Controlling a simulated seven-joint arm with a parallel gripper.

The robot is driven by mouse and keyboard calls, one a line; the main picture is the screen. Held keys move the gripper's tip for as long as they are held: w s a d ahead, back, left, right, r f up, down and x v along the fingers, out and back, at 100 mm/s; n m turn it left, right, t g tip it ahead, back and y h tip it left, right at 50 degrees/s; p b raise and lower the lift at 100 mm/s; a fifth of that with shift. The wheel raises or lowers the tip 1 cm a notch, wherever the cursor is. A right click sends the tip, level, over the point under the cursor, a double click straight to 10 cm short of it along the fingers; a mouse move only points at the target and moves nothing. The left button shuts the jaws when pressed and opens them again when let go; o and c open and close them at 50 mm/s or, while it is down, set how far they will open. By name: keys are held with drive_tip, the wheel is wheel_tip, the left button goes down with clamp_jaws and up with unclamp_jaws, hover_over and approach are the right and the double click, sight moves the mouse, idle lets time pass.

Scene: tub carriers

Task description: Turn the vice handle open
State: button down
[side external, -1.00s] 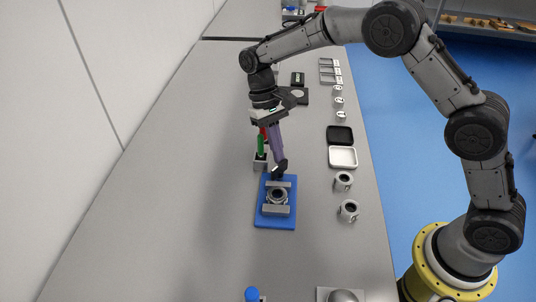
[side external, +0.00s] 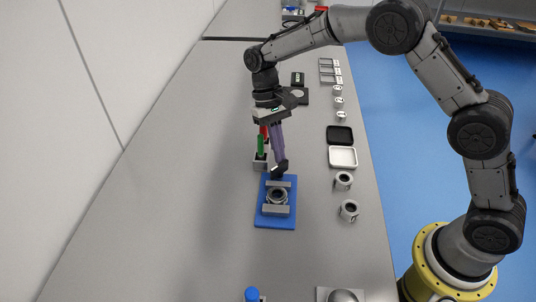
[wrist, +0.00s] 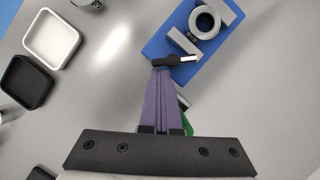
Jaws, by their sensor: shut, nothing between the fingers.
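The vice has a blue base plate (side external: 262,214) and two grey jaws (side external: 277,210), and a grey ring-shaped part (side external: 277,196) sits between the jaws. It also shows at the top of the wrist view, with its blue plate (wrist: 158,46). The black vice handle (side external: 280,168) is at the vice's far end; in the wrist view the handle (wrist: 168,61) lies sideways with a pale tip to the right. My gripper (wrist: 161,70) has long purple fingers, shut together and empty. Their tips are right at the handle's black part; whether they touch it I cannot tell.
A grey holder (side external: 260,163) with a green-handled tool (side external: 261,145) and a red one stands close left of my fingers. A black tray (side external: 340,135), a white tray (side external: 343,157) and grey ring parts (side external: 348,210) lie to the right. The table left of the vice is clear.

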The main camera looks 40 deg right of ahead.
drive_tip(key=shift+s+d+m+t+y, duration=0.15)
drive_tip(key=shift+s+m+y, duration=0.15)
drive_tip(key=shift+m, duration=0.7)
drive_tip(key=shift+s+d+m+t+y, duration=0.2)
drive_tip(key=shift+m+y, duration=0.25)
drive_tip(key=shift+m, duration=0.55)
drive_tip(key=shift+s+d+m+t+y, duration=0.15)
drive_tip(key=shift+s+m+y, duration=0.15)
drive_tip(key=shift+m, duration=0.7)
idle(5.0)
